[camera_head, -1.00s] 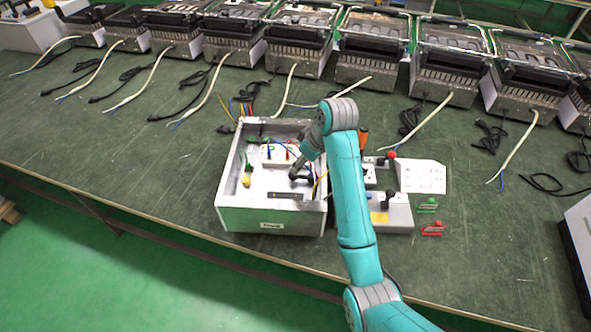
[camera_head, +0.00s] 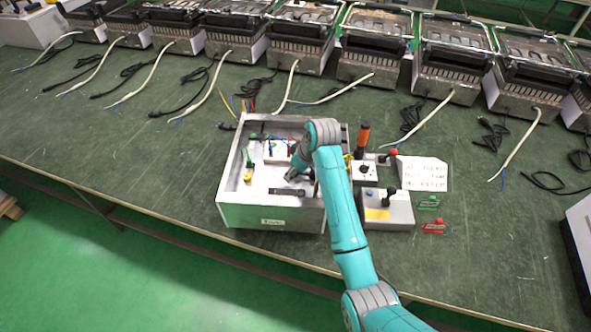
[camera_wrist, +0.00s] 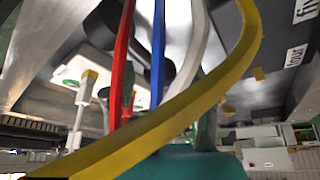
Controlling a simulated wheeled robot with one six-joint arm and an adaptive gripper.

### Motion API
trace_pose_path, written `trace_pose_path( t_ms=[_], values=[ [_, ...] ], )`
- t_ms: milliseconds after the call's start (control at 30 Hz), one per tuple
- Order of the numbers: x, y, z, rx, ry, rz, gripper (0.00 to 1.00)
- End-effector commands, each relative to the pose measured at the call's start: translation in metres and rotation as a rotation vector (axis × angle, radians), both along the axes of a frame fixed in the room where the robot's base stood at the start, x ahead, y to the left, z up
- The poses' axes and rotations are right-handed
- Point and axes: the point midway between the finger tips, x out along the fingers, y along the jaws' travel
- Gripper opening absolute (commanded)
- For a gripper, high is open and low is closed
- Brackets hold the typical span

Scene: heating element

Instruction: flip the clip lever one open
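An open metal box (camera_head: 268,216) stands on the green bench in the head view. A white terminal block (camera_head: 277,153) with small coloured parts sits inside it. My gripper (camera_head: 293,174) reaches down into the box, just below and right of the block. Its fingers are small and dark there, so their opening does not show. In the wrist view red (camera_wrist: 120,60), blue (camera_wrist: 158,50), white and yellow wires (camera_wrist: 185,108) cross close to the camera. A green lever-like part (camera_wrist: 128,92) shows behind the red wire. I cannot tell which lever is number one.
Right of the box are a grey control unit (camera_head: 398,212), an orange-handled tool (camera_head: 362,138), a white sign (camera_head: 421,174) and green (camera_head: 429,203) and red (camera_head: 435,226) small parts. Several heater units line the back. The box walls surround my gripper closely.

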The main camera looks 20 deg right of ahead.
Motion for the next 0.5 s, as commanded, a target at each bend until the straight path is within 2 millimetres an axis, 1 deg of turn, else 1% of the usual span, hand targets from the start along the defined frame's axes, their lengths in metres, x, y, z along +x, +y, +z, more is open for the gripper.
trace_pose_path(
  t_ms=[33,67,100,200,500],
  values=[
    [0.0,0.0,0.0,0.0,0.0,0.0,0.41],
    [0.0,0.0,0.0001,0.0,0.0,0.0,0.33],
    [0.0,0.0,0.0001,0.0,0.0,0.0,0.23],
    [-0.0001,0.0001,0.0001,0.0,0.0,0.0,0.0],
    [-0.0003,-0.0005,0.0008,0.013,-0.005,-0.001,0.0]
  ],
)
